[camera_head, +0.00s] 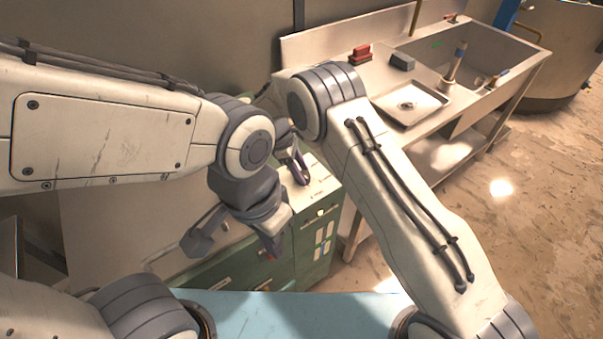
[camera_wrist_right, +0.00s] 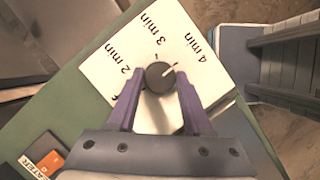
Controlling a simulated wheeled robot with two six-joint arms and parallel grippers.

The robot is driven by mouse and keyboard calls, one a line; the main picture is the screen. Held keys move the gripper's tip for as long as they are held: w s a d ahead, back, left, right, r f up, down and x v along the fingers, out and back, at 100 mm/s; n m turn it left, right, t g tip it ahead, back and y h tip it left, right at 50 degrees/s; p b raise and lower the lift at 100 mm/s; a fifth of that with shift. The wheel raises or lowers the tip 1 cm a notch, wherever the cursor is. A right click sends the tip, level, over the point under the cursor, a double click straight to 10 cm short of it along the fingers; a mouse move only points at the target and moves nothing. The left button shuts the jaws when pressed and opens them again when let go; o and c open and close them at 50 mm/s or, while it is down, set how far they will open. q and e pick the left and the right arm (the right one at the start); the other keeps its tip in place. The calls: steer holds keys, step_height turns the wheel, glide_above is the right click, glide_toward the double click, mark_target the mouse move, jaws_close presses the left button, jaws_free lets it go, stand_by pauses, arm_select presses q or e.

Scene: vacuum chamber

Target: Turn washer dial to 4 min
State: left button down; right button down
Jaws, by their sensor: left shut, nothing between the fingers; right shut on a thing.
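In the right wrist view the washer dial (camera_wrist_right: 160,75) is a small dark round knob on a white plate (camera_wrist_right: 217,80) marked 2 min, 3 min and 4 min. Its light pointer mark slants up and right, toward the 4 min side. My right gripper (camera_wrist_right: 158,88) is shut on the dial, with a purple finger at each side of it. In the head view my right gripper (camera_head: 296,168) is over the top of the green washer (camera_head: 318,243), and the dial is hidden there. My left gripper (camera_head: 271,246) is shut and empty, lower, in front of the washer.
An orange switch (camera_wrist_right: 51,162) is at the lower left of the wrist view. In the head view a sink counter (camera_head: 437,65) stands behind right, holding a red object (camera_head: 360,54) and a basin. The floor at right (camera_head: 540,220) is clear.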

steer(key=shift+w+m, duration=0.1)
steer(key=shift+m, duration=0.2)
steer(key=shift+c, duration=1.6)
jaws_free()
steer(key=shift+r, duration=0.1)
steer(key=shift+a+r+b, duration=0.2)
steer(key=shift+r+b, duration=0.1)
steer(key=b+v, duration=0.2)
steer(key=v, duration=0.7)
steer(key=shift+r, duration=0.3)
